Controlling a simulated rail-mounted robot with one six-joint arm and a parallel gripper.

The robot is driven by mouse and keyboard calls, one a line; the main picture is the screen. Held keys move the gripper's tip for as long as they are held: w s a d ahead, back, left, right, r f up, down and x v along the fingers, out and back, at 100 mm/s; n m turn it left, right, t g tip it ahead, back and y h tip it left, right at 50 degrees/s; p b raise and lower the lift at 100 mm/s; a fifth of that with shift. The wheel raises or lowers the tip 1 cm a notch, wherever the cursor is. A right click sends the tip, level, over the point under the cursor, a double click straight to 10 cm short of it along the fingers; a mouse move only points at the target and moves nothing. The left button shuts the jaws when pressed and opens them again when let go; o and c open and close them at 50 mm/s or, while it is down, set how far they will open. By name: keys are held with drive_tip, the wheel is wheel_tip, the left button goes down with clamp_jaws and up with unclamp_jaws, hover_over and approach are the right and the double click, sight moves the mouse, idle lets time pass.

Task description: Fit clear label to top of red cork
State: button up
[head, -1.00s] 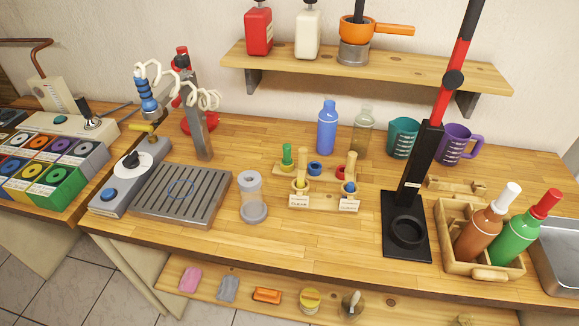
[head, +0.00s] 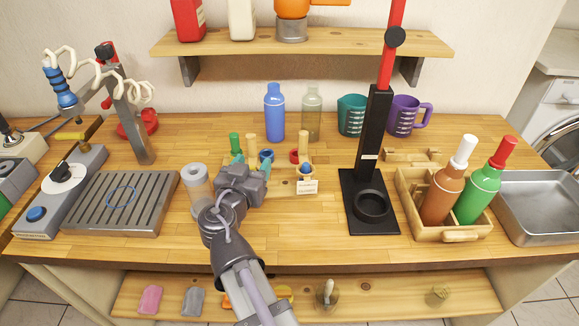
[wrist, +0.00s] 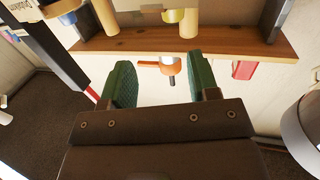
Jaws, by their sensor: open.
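A wooden stand with a red cork (head: 294,156), a blue ring-like piece (head: 266,155), a green piece (head: 234,143) and upright wooden pegs (head: 303,148) is on the bench's middle. One white label (head: 307,187) shows at its front right; its print is too small to read. The front left of the stand, including any label there, is hidden behind my arm. My gripper (head: 251,166) is over this left part in the head view, apart from the red cork. The wrist view, upside down, shows its green fingers (wrist: 160,85) open, with nothing between them.
A grey-lidded clear jar (head: 195,184) stands close left of my arm. A tall black-and-red post stand (head: 375,130) rises to the right. Blue (head: 274,112) and clear (head: 312,112) bottles stand behind. A wall shelf (head: 300,42) is above; bench front between arm and post is free.

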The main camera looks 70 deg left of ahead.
sight(250, 140)
drive_tip(key=shift+g+y, duration=0.4)
drive_tip(key=shift+y, duration=0.3)
drive_tip(key=w+a, duration=0.1)
drive_tip(key=a, duration=0.5)
drive_tip(key=w+a, duration=0.1)
drive_tip(key=a, duration=0.3)
drive_tip(key=shift+w+r, duration=0.2)
drive_tip(key=shift+w, duration=0.1)
drive_tip(key=shift+d, duration=0.1)
drive_tip(key=shift+c, duration=0.4)
drive_tip(key=c, duration=0.9)
